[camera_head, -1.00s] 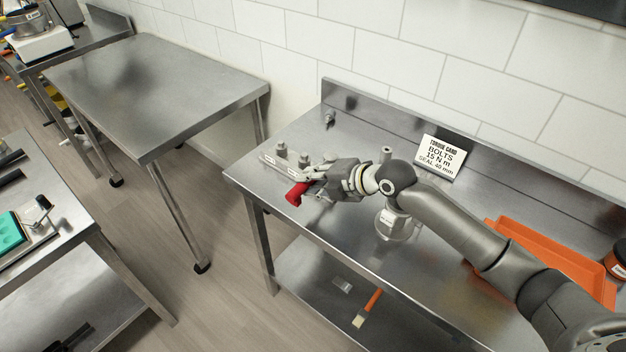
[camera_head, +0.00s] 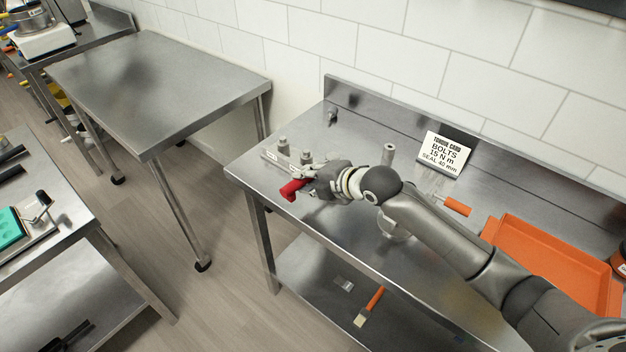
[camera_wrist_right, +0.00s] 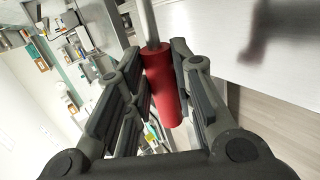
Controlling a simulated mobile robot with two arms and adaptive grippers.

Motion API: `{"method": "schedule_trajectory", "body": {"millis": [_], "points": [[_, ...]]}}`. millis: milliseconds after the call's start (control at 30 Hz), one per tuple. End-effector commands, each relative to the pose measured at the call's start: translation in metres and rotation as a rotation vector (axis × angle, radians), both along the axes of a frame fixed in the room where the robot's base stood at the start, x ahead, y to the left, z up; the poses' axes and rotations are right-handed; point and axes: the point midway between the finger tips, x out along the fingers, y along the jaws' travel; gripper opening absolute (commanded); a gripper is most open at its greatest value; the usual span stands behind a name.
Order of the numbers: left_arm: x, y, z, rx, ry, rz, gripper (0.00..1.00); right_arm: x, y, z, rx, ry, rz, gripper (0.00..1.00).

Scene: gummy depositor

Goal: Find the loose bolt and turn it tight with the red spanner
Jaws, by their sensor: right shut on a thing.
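My right gripper (camera_head: 308,186) is shut on the red spanner (camera_head: 291,189) over the left end of the steel bench. In the right wrist view the spanner's red handle (camera_wrist_right: 162,88) lies between the fingers, and its metal shaft (camera_wrist_right: 148,22) runs out of the top of the picture. A pale metal bar with upright bolts (camera_head: 283,144) stands just behind the gripper. A second bolt (camera_head: 306,157) is close beside the fingers. The gripper hides part of the bar. I cannot tell which bolt is loose. My left gripper is out of view.
A torque card (camera_head: 445,153) stands at the bench's back. An orange tray (camera_head: 548,268) and an orange-handled tool (camera_head: 457,206) lie to the right. A metal post (camera_head: 388,153) stands behind my wrist. A brush (camera_head: 370,304) lies on the lower shelf. An empty steel table (camera_head: 155,80) stands left.

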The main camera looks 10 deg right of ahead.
Motion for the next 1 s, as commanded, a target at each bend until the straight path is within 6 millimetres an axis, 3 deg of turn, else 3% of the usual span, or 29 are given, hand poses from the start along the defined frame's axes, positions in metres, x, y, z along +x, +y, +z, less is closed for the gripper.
{"method": "schedule_trajectory", "body": {"millis": [333, 1000], "points": [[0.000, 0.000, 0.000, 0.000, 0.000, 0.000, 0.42, 0.014, 0.012, 0.002, 0.005, -0.002, -0.161, 0.00], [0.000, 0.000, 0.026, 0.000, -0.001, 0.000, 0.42, 0.014, 0.009, 0.027, 0.002, -0.004, -0.154, 0.00]]}}
